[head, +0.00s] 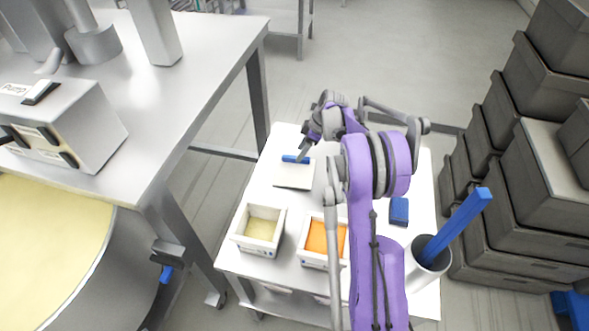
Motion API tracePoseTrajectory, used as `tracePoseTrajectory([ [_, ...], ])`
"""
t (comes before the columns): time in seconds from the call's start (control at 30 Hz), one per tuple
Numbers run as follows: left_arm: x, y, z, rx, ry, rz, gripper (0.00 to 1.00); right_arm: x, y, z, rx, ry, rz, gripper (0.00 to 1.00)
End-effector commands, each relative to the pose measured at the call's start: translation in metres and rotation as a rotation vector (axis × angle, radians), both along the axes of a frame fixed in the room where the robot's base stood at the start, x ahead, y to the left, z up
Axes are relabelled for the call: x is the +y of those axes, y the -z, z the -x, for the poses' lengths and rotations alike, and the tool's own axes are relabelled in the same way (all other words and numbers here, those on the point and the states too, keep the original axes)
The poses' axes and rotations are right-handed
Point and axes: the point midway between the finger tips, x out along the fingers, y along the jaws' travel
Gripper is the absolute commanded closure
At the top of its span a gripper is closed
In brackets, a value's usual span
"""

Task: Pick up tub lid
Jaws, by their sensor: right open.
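The tub lid (293,176) looks like a flat, pale square plate with a blue bar handle (291,159) along its far side. It lies on the white top of a small cart (262,190), toward the back. My right gripper (303,152) is open, at the right end of the blue handle. I cannot tell whether it touches the handle. Two open white tubs stand nearer on the cart: one with pale yellow contents (261,229) and one with orange contents (320,238). My arm partly covers the orange tub. My left gripper is not in view.
A blue block (399,211) and a white cup holding a long blue stick (456,226) are at the cart's right. Dark grey crates (545,165) are stacked on the right. A steel table (205,75) with a pump box (75,125) stands left, above a vat (45,240).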

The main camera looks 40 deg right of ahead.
Motion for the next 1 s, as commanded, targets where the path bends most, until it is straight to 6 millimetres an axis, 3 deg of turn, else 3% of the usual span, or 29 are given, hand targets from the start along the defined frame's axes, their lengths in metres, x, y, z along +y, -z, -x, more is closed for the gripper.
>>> tracePoseTrajectory([
  [0.27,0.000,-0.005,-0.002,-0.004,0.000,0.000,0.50,0.008,0.029,-0.010,-0.001,0.000,0.000,0.40],
  [1.0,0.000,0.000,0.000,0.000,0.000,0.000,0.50,0.008,0.034,-0.009,-0.001,0.000,0.001,0.42],
])
